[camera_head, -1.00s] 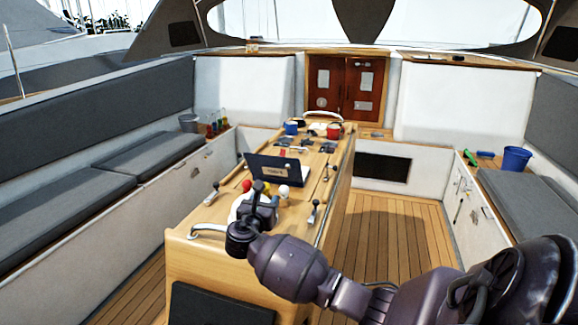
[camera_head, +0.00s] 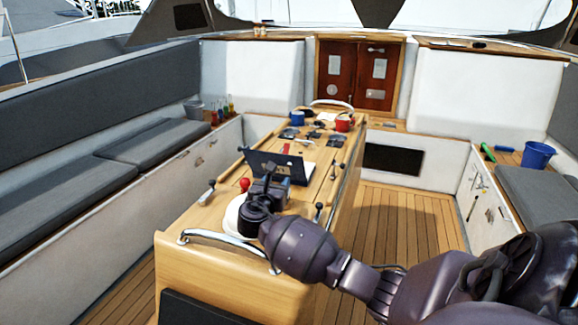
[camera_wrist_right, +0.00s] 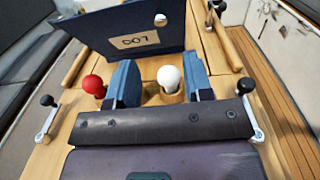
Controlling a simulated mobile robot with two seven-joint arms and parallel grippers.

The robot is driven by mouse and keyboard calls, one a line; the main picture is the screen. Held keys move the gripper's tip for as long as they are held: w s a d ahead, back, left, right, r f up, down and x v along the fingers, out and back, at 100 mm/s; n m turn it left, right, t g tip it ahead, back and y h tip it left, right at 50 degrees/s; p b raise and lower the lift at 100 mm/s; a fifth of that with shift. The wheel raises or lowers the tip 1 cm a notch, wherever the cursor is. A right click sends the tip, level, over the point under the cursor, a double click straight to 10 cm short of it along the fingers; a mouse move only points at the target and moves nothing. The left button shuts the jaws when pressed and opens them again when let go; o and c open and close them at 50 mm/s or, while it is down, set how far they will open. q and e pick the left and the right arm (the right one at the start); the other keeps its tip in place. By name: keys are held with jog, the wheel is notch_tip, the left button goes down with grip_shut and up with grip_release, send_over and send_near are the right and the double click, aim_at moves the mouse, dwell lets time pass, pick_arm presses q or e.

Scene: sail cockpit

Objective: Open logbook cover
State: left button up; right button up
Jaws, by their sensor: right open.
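In the right wrist view the cover (camera_wrist_right: 112,25) fills the top, with the label upside down. My right gripper (camera_head: 270,178) is in front of the cover on the near side. Its blue fingers (camera_wrist_right: 158,62) are apart, with a white knob visible between them and nothing held. They appear clear of the cover, though the exact gap is hard to tell. My left gripper is not in view.
A red ball knob (camera_wrist_right: 93,85) and a white ball knob (camera_wrist_right: 170,78) are close to the fingers. Black-knobbed levers (camera_head: 317,213) flank the console. Blue and red mugs (camera_head: 343,123) stand at its far end. A metal rail (camera_head: 225,240) crosses the near end.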

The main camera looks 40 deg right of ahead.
aim_at(289, 165)
jog(key=x, duration=1)
jog(key=shift+d, duration=0.1)
grip_shut()
